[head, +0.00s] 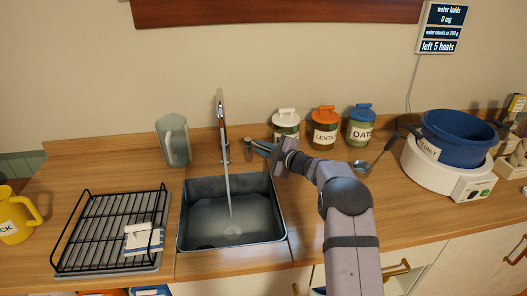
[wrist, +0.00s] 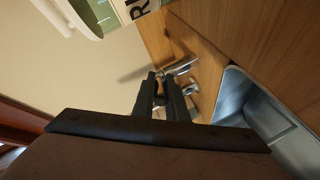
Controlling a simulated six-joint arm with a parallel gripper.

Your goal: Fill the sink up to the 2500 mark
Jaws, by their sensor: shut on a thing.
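The metal sink (head: 186,212) is set into the wooden counter. A tall tap (head: 222,115) stands behind it, and a stream of water (head: 229,190) runs from it into the basin. Some water lies in the bottom; I cannot make out a 2500 mark. My gripper (head: 257,147) reaches in from the right, behind the sink's back right corner. It is shut on the small metal tap handle (head: 248,153). The wrist view shows the fingers (wrist: 160,84) at the metal handle (wrist: 180,66), with part of the sink (wrist: 240,90) to the right.
A clear jug (head: 173,142) stands behind the sink to the left, and a black rack (head: 95,225) lies left of it. Several lidded jars (head: 324,133) stand close behind my arm. A ladle (head: 360,166) and a blue bowl (head: 455,140) on a white appliance (head: 440,180) are at right.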

